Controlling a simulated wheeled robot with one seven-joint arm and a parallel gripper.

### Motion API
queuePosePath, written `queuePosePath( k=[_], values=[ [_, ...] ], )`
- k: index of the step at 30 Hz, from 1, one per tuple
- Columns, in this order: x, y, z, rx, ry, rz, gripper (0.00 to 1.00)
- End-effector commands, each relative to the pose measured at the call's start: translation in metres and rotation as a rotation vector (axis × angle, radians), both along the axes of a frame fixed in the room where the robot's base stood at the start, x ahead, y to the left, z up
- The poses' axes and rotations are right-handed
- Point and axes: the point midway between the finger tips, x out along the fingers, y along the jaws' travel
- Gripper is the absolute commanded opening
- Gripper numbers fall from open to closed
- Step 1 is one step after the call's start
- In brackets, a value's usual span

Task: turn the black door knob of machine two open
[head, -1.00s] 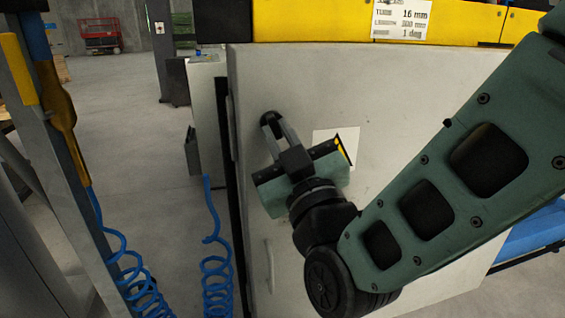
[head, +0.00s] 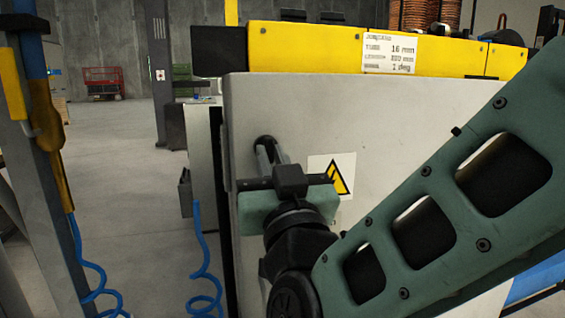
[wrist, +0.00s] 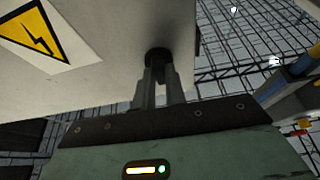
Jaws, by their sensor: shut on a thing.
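The black door knob (head: 264,141) sits on the pale grey door (head: 285,105) of the machine, near the door's left edge. My gripper (head: 268,152) reaches up to it with both fingers close together, shut on the knob. In the wrist view the knob (wrist: 158,57) shows as a dark round shape between the tips of my gripper (wrist: 160,72). The fingers cover part of the knob, so its exact turn angle cannot be told.
A yellow and black warning label (head: 332,176) is right of the knob. A yellow beam (head: 340,48) with a white sign (head: 390,54) runs along the machine's top. Blue coiled hoses (head: 205,275) hang at left. Open floor (head: 110,150) lies left of the machine.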

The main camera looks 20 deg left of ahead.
Motion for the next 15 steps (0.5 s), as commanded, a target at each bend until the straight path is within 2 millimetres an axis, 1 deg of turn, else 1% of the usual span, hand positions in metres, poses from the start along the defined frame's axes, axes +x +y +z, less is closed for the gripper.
queuePosePath(
  k=[5,6,7,8,15],
  values=[
    [0.0005,-0.0003,-0.0020,-0.004,0.003,-0.001,0.00],
    [0.0005,-0.0002,-0.0020,-0.004,0.003,-0.001,0.24],
    [0.0005,-0.0003,-0.0020,-0.004,0.003,-0.001,0.32],
    [0.0004,-0.0003,-0.0018,-0.004,0.003,-0.001,0.35],
    [0.0000,-0.0001,-0.0008,-0.003,0.001,-0.001,0.35]
  ],
)
